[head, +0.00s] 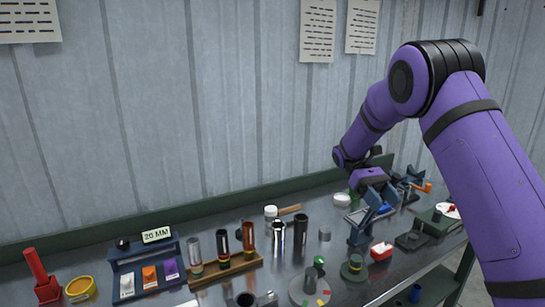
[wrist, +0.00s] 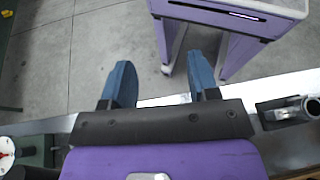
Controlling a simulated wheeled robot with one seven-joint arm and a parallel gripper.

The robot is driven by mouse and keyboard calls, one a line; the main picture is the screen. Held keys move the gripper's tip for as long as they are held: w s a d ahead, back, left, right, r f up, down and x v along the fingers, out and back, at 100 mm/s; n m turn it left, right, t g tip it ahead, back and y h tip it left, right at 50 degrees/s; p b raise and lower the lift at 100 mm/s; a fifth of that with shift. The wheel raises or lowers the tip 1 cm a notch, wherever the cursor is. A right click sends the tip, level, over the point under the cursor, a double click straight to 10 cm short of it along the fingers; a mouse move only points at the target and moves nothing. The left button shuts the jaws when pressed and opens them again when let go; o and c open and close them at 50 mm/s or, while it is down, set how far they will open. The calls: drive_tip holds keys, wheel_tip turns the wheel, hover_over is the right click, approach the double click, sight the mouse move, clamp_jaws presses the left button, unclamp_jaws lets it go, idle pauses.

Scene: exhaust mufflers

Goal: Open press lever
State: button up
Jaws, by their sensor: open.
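My gripper (head: 371,214) is over the right part of the bench in the head view, its blue fingers pointing down toward the bench top. In the wrist view its two blue fingers (wrist: 161,85) stand wide apart with nothing between them, only floor and the bench edge beyond. A dark blue device with an orange handle-like end (head: 424,187) stands just behind and right of my gripper; it may be the press with its lever, but it is small and partly hidden by my arm. My fingers do not visibly hold it.
A white-faced dial (head: 448,210) is at right. A metal clamp-like part (wrist: 288,110) is right in the wrist view.

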drive_tip(key=s+d+r+m+t+y, duration=0.25)
drive_tip(key=s+r+t, duration=0.55)
drive_tip(key=s+r, duration=0.55)
drive_tip(key=s+r+m+t+y, duration=0.1)
drive_tip(key=s+m+t+y, duration=0.1)
drive_tip(key=s+t, duration=0.8)
drive_tip(key=shift+s+a+r, duration=0.15)
drive_tip(key=shift+s+a, duration=0.15)
drive_tip(key=shift+s, duration=3.5)
drive_tip(key=shift+m, duration=0.25)
